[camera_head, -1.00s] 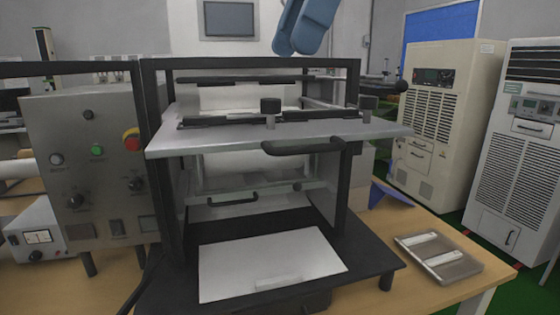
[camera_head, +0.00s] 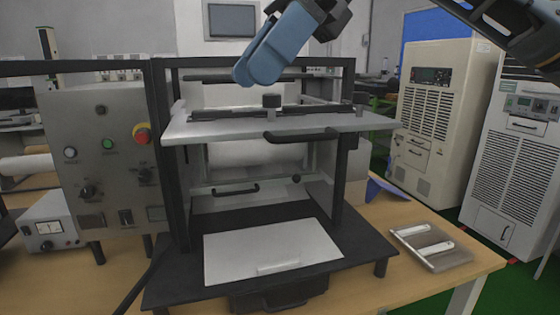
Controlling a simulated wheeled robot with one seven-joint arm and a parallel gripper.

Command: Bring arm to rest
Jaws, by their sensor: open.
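My gripper (camera_head: 258,68) is at the top middle of the head view, with blue fingers pointing down and left from a dark body. It is open and nothing shows between its fingers, which are seen nearly side-on and overlap. It appears in front of the upper part of the black-framed test fixture (camera_head: 163,150). I cannot tell how far its fingers are from the fixture. Part of my dark arm (camera_head: 515,28) shows at the top right. The link between it and the gripper is out of view.
The fixture's raised grey plate (camera_head: 215,126) has a black handle (camera_head: 302,136). A white sheet (camera_head: 225,262) lies on its base. A control panel (camera_head: 115,185) stands left. A tray (camera_head: 455,262) with two light bars lies on the table's right. Tall cabinets (camera_head: 445,115) stand behind.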

